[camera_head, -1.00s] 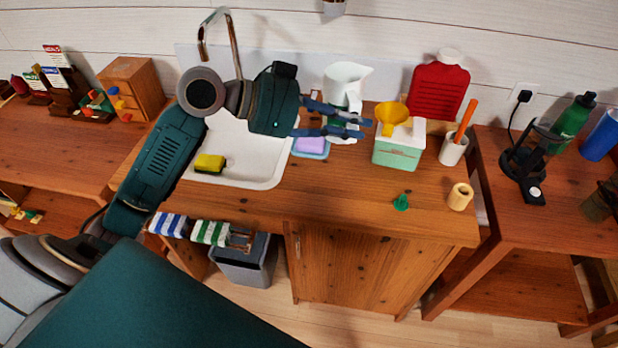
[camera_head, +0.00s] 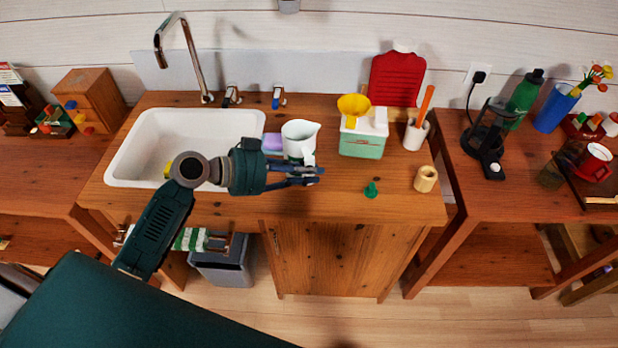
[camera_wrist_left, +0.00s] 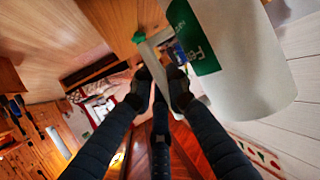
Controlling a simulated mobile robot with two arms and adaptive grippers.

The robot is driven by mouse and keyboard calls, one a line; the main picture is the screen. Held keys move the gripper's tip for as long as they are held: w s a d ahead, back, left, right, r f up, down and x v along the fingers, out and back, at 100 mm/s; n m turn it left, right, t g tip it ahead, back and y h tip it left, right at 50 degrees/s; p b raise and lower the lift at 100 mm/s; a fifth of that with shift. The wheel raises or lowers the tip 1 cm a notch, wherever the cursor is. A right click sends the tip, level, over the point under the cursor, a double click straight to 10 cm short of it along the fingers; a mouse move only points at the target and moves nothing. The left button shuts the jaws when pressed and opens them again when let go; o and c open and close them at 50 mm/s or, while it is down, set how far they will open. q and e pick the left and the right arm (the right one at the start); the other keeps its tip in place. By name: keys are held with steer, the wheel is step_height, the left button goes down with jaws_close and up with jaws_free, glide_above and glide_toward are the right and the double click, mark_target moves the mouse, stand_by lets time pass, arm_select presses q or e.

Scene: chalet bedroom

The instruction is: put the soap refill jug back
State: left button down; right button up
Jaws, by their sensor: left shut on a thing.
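The soap refill jug (camera_head: 299,135) is a white pitcher with a spout and a green label, over the counter just right of the sink. Its white side and green label fill the upper right of the left wrist view (camera_wrist_left: 240,65). My left gripper (camera_head: 314,174) is on the jug's near side, its dark blue fingers shut on the handle (camera_wrist_left: 150,48). The jug looks about upright; I cannot tell whether its base touches the counter. My right gripper is not in view.
The purple sponge (camera_head: 272,142) is left of the jug. A mint-green box (camera_head: 362,143) with a yellow funnel (camera_head: 353,106) stands to its right. A green stopper (camera_head: 371,190) and wooden cup (camera_head: 426,179) are near the front.

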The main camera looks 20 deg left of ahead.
arm_select(q)
step_height(320, 180, down, 2)
steer(key=shift+f, duration=0.65)
steer(key=c, duration=1.7)
jaws_free()
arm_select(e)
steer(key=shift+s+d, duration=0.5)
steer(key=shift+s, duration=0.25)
